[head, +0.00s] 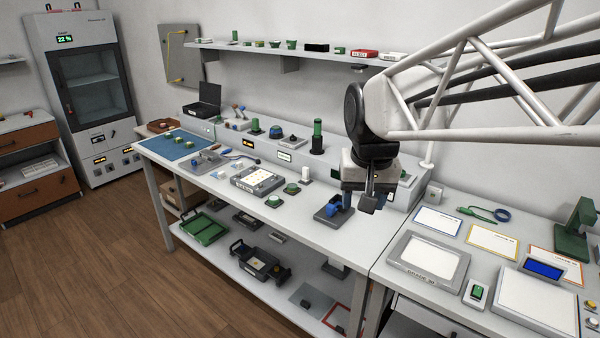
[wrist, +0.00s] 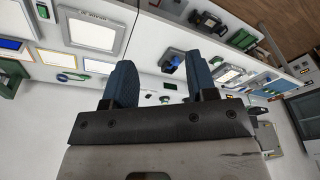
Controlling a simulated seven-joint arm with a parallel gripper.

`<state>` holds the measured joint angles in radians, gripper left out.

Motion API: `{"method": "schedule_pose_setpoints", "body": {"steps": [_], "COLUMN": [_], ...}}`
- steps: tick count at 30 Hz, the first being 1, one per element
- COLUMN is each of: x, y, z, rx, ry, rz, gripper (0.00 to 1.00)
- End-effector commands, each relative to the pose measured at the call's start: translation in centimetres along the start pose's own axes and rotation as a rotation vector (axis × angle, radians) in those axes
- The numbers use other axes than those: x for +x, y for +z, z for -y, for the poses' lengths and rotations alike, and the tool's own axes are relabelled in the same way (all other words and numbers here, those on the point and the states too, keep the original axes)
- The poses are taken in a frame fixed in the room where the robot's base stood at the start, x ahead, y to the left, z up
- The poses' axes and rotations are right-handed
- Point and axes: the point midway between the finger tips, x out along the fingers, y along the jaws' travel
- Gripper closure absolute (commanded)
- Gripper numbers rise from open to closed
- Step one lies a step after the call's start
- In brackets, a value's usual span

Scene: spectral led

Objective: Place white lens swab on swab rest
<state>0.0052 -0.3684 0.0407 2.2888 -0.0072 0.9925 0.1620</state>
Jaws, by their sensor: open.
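My gripper (head: 360,196) hangs above the right part of the long white bench in the head view. In the wrist view its two blue fingers (wrist: 161,82) stand apart with nothing between them. I cannot pick out the white lens swab for certain; small white items (head: 222,168) lie on the left-middle of the bench, too small to tell apart. The swab rest cannot be told for certain either. A grey block with a blue part (head: 333,212) stands on the bench below my gripper, partly hidden by it; it also shows in the wrist view (wrist: 171,63).
A grey tray of small parts (head: 258,181) and green round pieces stand mid-bench. A blue mat (head: 172,145) lies at the far left. A dark green post (head: 317,136) rises at the back. A framed white panel (head: 428,258) and a green stand (head: 577,235) occupy the right bench.

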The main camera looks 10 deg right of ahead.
Motion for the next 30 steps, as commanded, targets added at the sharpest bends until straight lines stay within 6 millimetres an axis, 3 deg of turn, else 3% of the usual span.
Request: {"method": "schedule_pose_setpoints", "body": {"steps": [3,15,21,30], "x": [0.4,2.9,3.8,4.0], "y": [3.2,12.8,15.2,15.8], "z": [-0.6,-2.1,-2.5,-2.6], "rx": [-0.027,-0.114,-0.139,-0.144], "ry": [-0.001,-0.001,-0.001,-0.001], "rz": [-0.009,-0.035,-0.044,-0.044], "gripper": [0.48,0.48,0.48,0.48]}}
